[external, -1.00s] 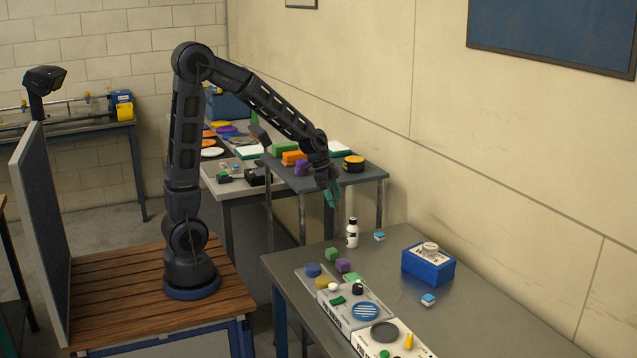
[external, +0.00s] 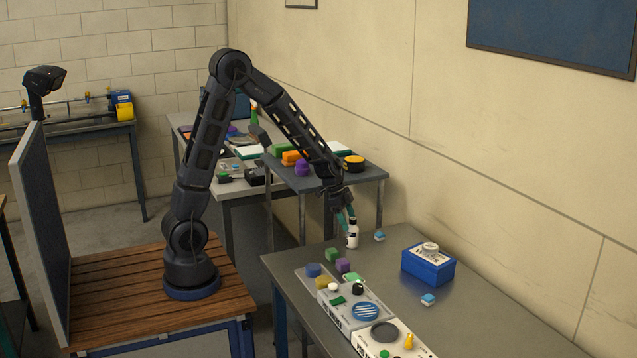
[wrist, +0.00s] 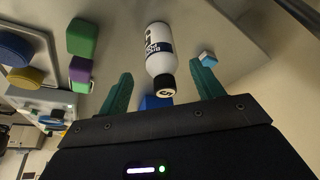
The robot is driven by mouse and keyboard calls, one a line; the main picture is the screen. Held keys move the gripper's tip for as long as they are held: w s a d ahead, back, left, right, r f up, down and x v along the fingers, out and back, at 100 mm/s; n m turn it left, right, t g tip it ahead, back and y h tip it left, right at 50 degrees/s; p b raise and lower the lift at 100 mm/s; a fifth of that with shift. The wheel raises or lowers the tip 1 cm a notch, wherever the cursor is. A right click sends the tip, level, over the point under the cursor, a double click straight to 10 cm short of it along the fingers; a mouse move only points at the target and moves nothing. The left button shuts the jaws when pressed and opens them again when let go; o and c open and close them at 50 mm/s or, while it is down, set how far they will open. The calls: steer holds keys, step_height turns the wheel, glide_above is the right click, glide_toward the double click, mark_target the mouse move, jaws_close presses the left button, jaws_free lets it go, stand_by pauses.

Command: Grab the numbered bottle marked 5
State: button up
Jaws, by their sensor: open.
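A white bottle (external: 352,234) with a black cap and a dark label stands upright near the back left of the grey table. In the wrist view the bottle (wrist: 158,48) lies between the two green fingers, its cap toward the gripper. A number shows on the cap and looks like a 5. My gripper (external: 345,218) is just above and beside the bottle, tilted down. In the wrist view my gripper (wrist: 163,85) is open, with a gap on each side of the bottle. Contact is not visible.
A green block (external: 331,254) and a purple block (external: 343,265) stand in front of the bottle. A small blue-and-white block (external: 379,236) sits right of it. A blue box (external: 428,267) is farther right. Panels with buttons (external: 351,308) line the front edge.

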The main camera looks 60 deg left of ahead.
mark_target(353, 230)
steer(key=shift+x, duration=2.45)
steer(key=shift+w, duration=0.1)
steer(key=shift+c, duration=0.5)
steer(key=c, duration=1.1)
